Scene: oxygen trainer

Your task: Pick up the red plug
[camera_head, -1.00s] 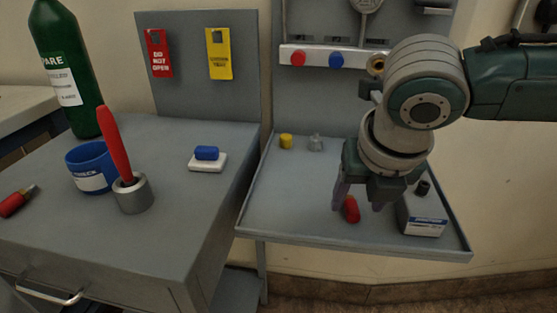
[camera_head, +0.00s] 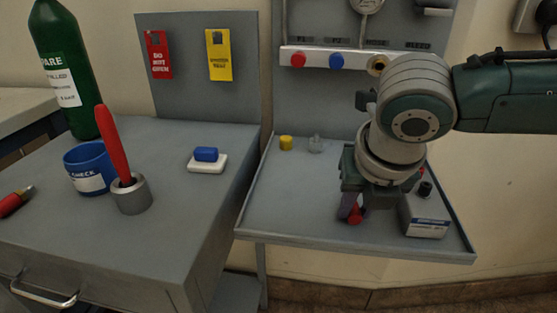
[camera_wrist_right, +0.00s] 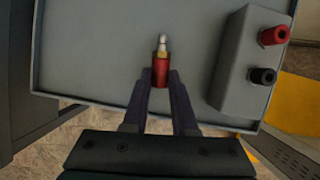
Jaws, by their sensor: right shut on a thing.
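The red plug (camera_head: 355,216) is at the front part of the grey tray (camera_head: 260,215) in the head view, mostly hidden by my right gripper (camera_head: 352,212). In the right wrist view the red plug (camera_wrist_right: 160,72) has a red body and a pale metal tip pointing away from the gripper. The fingers of my right gripper (camera_wrist_right: 160,84) are shut on the plug, one on each side of its red body. I cannot tell whether the plug still touches the tray. My left gripper is not in view.
A grey box with red and black sockets (camera_wrist_right: 238,70) stands just right of the plug; it also shows in the head view (camera_head: 428,222). A yellow plug (camera_head: 286,143) and a clear plug (camera_head: 316,145) lie at the tray's back. The tray's left half is clear.

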